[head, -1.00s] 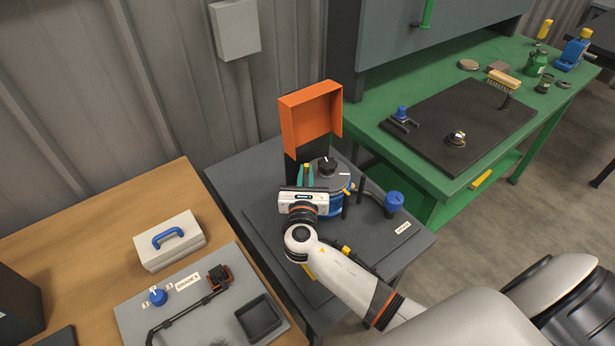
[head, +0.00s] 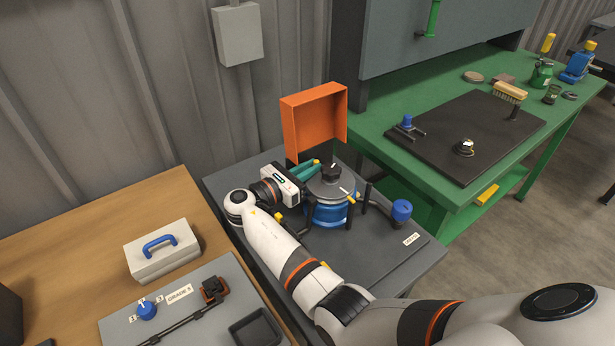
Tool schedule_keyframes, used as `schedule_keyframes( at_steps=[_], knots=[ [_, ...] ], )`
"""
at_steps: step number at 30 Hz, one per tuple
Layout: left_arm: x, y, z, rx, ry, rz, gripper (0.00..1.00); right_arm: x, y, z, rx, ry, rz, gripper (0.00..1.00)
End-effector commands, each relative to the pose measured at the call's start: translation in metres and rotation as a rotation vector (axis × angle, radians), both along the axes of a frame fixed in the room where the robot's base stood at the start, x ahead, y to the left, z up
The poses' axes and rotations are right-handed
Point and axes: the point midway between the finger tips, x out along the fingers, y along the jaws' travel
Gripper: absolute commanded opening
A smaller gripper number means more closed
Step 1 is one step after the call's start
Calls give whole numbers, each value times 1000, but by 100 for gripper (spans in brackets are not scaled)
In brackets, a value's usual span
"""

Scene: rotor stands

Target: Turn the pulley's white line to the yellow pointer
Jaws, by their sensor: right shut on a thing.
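The pulley (head: 322,190) is a grey disc with a dark hub on top, over a blue round body on the dark stand table. Its white line (head: 344,190) is on the front-right of the disc, a small angle short of the yellow pointer (head: 352,200) at the rim. My right gripper (head: 307,170) reaches in from the left with teal fingers at the disc's back-left edge. It is shut on the pulley, where a small yellow tip shows between the fingers; the exact contact is partly hidden. My left gripper is out of view.
An orange open box (head: 313,118) stands behind the pulley. A blue-capped post (head: 401,210) and dark upright rods (head: 367,198) stand at its right. A wooden bench with a toolbox (head: 162,253) is at left, a green bench (head: 480,200) at right.

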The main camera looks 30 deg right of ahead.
Motion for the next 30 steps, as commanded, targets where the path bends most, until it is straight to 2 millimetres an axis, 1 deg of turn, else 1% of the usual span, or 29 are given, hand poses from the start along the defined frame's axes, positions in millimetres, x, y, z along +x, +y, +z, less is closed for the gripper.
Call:
schedule_keyframes(
  at_steps=[1,6,20,21,23,24,25,30],
  knots=[
    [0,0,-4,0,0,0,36,1,-1,-2,1,0,-16,0],
    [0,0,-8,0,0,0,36,2,-3,-1,1,1,-55,0],
    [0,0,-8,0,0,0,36,2,-4,-1,1,2,-70,0],
    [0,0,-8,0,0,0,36,2,-4,-1,1,2,-70,14],
    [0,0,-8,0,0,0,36,2,-4,-1,1,2,-70,24],
    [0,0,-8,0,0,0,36,2,-4,-1,1,2,-70,31],
    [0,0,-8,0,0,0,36,2,-4,-1,1,1,-69,35],
    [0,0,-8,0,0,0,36,3,-4,0,0,0,-67,35]
  ],
)
